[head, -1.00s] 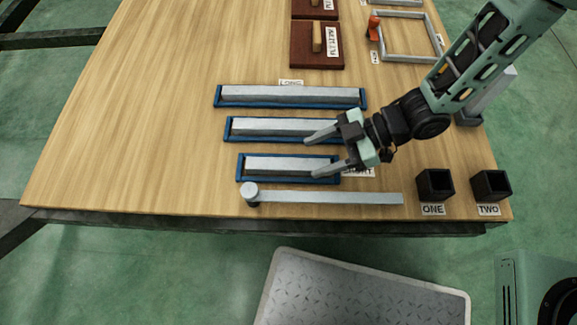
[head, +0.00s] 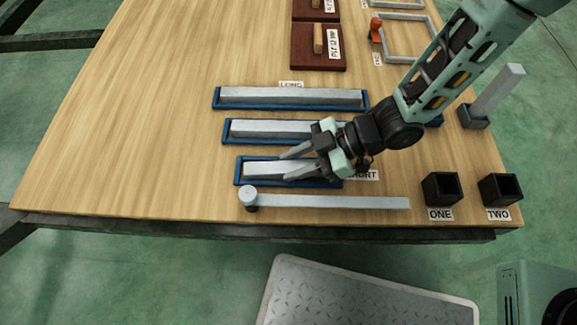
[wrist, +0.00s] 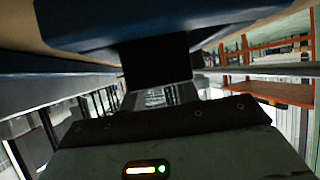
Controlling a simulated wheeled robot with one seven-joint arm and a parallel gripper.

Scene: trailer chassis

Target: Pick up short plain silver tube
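The short plain silver tube (head: 262,168) lies in the front blue tray (head: 239,176), by a label partly hidden by my gripper that ends in "ORT". My gripper (head: 285,168) is over the right half of this tube, its fingers pointing left. The fingers are apart, one near the tube's back side and one near its front side. I cannot tell whether they touch it. In the wrist view a dark blue surface (wrist: 150,25) fills the top, and the tube cannot be made out.
Longer silver tubes lie in the middle tray (head: 228,138) and the back tray (head: 217,104). A silver bar with a round end (head: 330,202) lies along the front edge. Black sockets ONE (head: 440,188) and TWO (head: 500,189) stand right. The table's left is clear.

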